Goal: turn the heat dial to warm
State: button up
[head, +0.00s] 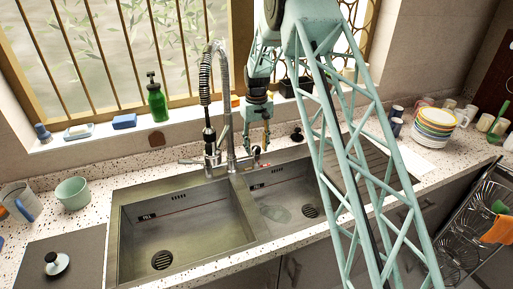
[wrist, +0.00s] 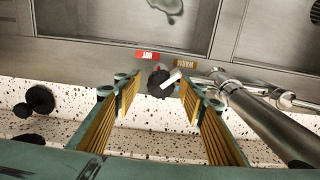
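The heat dial is a small black knob (wrist: 157,86) with a white pointer (wrist: 171,78), seen in the wrist view behind the sink edge. The pointer angles up and right, toward the side of the orange-brown WARM label (wrist: 186,62). A red HOT label (wrist: 147,54) lies just above and left of the knob. My gripper (wrist: 160,88) is open, its yellow-padded fingers on either side of the dial with visible gaps; contact cannot be told. In the head view my gripper (head: 256,146) points down beside the faucet, and the dial there is too small to make out clearly.
The metal faucet (head: 221,130) stands just left of my gripper; its pipe (wrist: 255,112) runs close by the right finger. The double sink (head: 185,225) lies in front. Black knobs (wrist: 39,99) are at left in the wrist view. Stacked bowls (head: 435,122) stand right.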

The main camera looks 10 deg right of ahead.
aim_at(256, 147)
jog(key=shift+a+r, duration=0.1)
notch_tip(256, 147, up, 12)
dwell(1.0)
dwell(0.4)
